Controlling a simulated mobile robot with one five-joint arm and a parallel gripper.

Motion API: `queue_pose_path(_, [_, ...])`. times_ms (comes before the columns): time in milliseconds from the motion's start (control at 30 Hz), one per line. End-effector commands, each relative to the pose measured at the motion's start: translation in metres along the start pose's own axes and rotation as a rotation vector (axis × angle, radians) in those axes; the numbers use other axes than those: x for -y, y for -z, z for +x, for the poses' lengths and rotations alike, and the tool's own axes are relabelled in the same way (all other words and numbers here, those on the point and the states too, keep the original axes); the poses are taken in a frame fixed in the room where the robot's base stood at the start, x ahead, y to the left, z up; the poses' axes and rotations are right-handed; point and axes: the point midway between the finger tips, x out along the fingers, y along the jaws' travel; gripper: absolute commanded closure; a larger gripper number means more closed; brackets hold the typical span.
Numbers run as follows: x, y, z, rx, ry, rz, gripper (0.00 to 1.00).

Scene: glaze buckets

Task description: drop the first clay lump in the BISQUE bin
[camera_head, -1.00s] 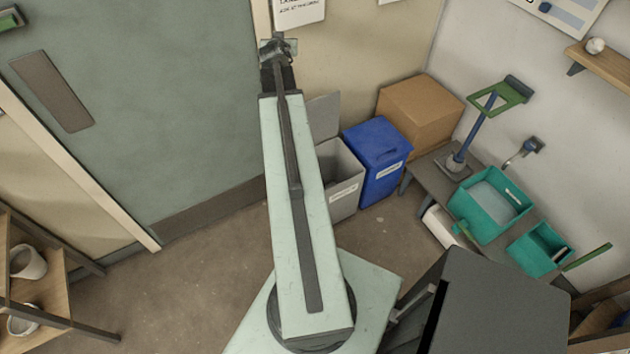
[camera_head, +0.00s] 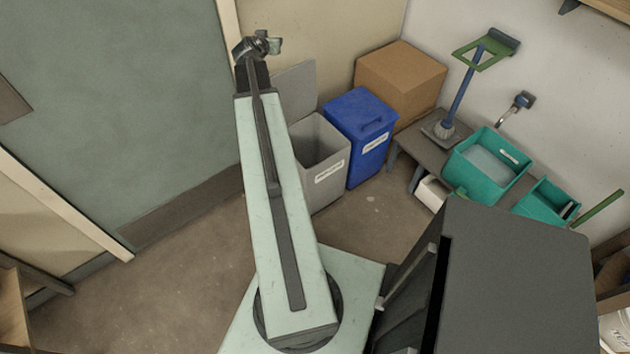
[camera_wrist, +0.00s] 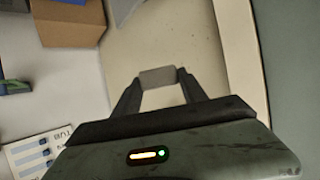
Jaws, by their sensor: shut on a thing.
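My gripper (camera_head: 258,44) is at the far end of my raised arm, in front of the wall beside the door. In the wrist view my gripper (camera_wrist: 160,84) is shut on a small pale grey clay lump (camera_wrist: 159,76), held between the fingertips. A grey bin (camera_head: 318,160) stands open on the floor with its lid (camera_head: 296,88) tipped back; its inside looks empty where I can see. A blue bin (camera_head: 362,135) with a shut lid stands to its right. Both have white labels too small to read, so I cannot tell which is BISQUE. The gripper is up and left of both.
A cardboard box (camera_head: 400,85) sits behind the blue bin. A low bench (camera_head: 425,150) with teal tubs (camera_head: 490,165) and a blue-handled tool stands to the right. A dark grey block (camera_head: 520,280) fills the lower right. The floor left of the bins is clear.

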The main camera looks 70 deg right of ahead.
Motion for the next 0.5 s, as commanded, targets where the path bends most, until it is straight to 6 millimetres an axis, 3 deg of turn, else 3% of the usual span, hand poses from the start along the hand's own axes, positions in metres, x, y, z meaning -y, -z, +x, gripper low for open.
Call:
queue_pose_path(33, [-0.007, -0.044, 0.024, 0.001, -0.029, 0.012, 0.93])
queue_pose_path(500, [-0.088, -0.231, 0.127, -0.003, -0.348, 0.156, 0.93])
